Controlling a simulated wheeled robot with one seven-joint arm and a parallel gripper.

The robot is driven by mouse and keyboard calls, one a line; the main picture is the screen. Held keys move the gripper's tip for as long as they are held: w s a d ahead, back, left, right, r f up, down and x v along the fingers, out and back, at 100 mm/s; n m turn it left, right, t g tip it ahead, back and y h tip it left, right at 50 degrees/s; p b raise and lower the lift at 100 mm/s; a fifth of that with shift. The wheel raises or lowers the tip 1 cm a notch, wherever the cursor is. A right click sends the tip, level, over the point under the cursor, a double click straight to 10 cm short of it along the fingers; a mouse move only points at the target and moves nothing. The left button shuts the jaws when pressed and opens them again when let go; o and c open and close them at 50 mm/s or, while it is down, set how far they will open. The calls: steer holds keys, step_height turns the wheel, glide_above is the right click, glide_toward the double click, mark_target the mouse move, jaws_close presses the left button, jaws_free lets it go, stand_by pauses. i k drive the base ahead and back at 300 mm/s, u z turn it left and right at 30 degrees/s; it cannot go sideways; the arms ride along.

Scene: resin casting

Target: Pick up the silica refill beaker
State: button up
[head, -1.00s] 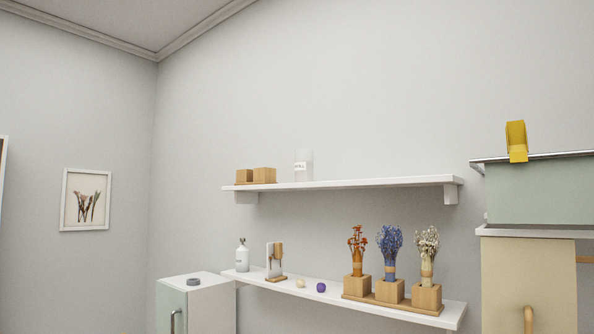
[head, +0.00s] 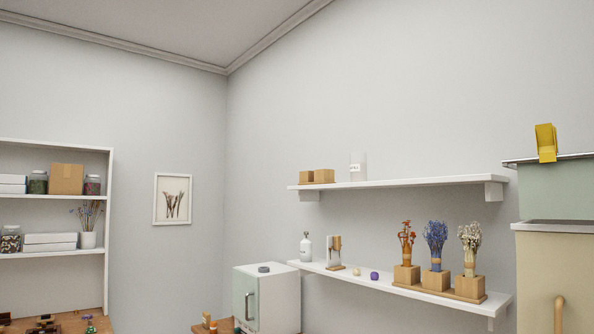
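A pale, translucent cylinder (head: 358,172) with a small dark-lettered label stands upright on the upper wall shelf (head: 420,182). It looks like a beaker, but the label is too small to read, so I cannot tell for sure that it is the silica refill beaker. Nothing touches it from above. My gripper is not in view.
Small wooden blocks (head: 317,176) sit left of the cylinder. The lower shelf (head: 440,297) holds dried flowers in wooden blocks (head: 436,279), a white bottle (head: 306,248) and small balls. A white cabinet (head: 281,297), a stocked bookcase (head: 110,225) and a green box (head: 560,190) flank them.

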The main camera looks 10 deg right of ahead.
mark_target(358, 160)
steer(key=u, duration=1.05)
steer(key=i, duration=1.65)
steer(key=z, duration=0.7)
steer(key=i, duration=1)
steer(key=z, duration=1)
